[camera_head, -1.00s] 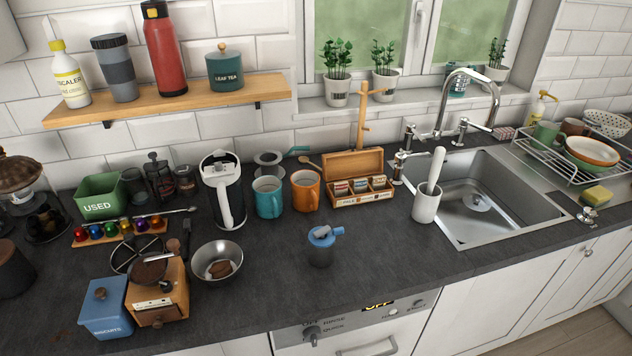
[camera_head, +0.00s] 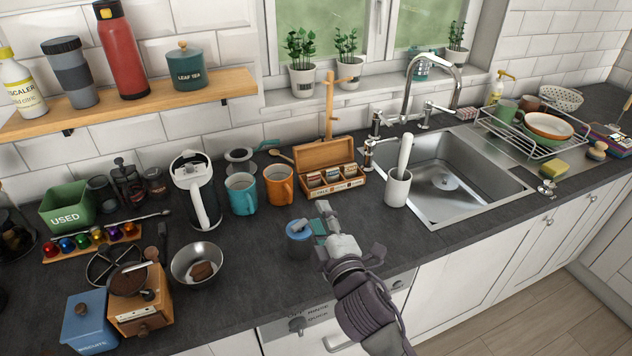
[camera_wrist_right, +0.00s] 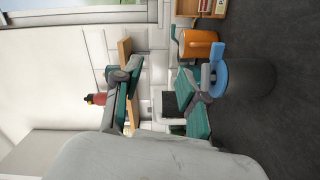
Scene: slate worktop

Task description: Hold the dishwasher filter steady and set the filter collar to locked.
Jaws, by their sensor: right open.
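The dishwasher filter (camera_head: 299,248) stands upright on the worktop, a dark cylinder with a blue filter collar (camera_head: 292,236) and a light blue-grey tab on top. In the wrist view the dark filter body (camera_wrist_right: 252,82) and the blue collar (camera_wrist_right: 221,82) lie at the right. My right gripper (camera_head: 321,222) is just right of the filter. In the wrist view my right gripper (camera_wrist_right: 160,92) is open with nothing between its teal-padded fingers; one finger is close to the collar, and I cannot tell whether it touches. My left gripper is out of view.
An orange mug (camera_head: 279,186) and a tea box (camera_head: 328,178) stand behind the filter. A steel bowl (camera_head: 197,264) is to its left. A white holder (camera_head: 397,188) stands by the sink (camera_head: 470,206). The worktop directly around the filter is clear.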

